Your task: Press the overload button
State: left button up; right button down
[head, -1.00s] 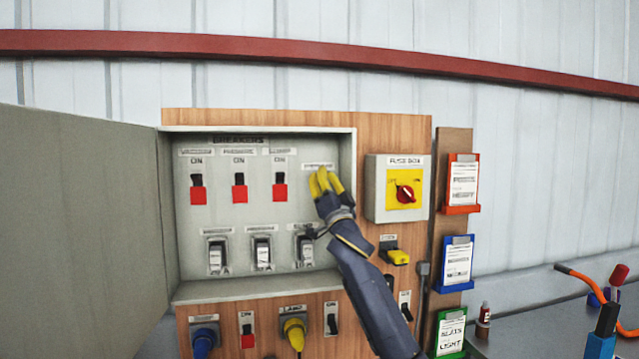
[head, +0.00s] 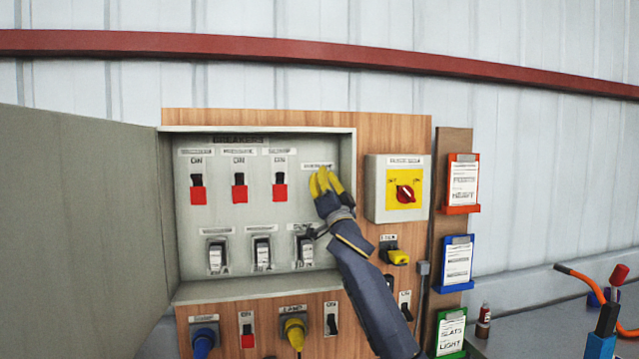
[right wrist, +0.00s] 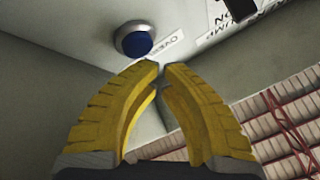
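The overload button is a blue round button (right wrist: 136,43) in a grey collar on the panel's back wall. A white label (right wrist: 165,48), partly readable as "OVER...", sits beside it. In the head view the label (head: 318,167) shows, but my gripper hides the button. My right gripper (head: 322,172) has yellow fingers and is at the upper right inside the breaker panel (head: 220,225). In the right wrist view its fingertips (right wrist: 162,68) are nearly together with nothing between them. They appear just off the button's side; contact is not visible. My left gripper is not in view.
Breaker switches with red parts (head: 239,192) and a lower row of switches (head: 262,252) are left of my gripper. The panel's door (head: 80,230) stands open at left. A fuse box (head: 373,205) with a red knob is to the right.

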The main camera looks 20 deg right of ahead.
jog(key=shift+w, duration=0.9)
dwell(1.0)
jog(key=shift+s, duration=0.2)
dwell(0.3)
jog(key=shift+s, duration=0.7)
jog(key=shift+s, duration=0.1)
jog(key=shift+s+a, duration=0.1)
jog(key=shift+s, duration=2.3)
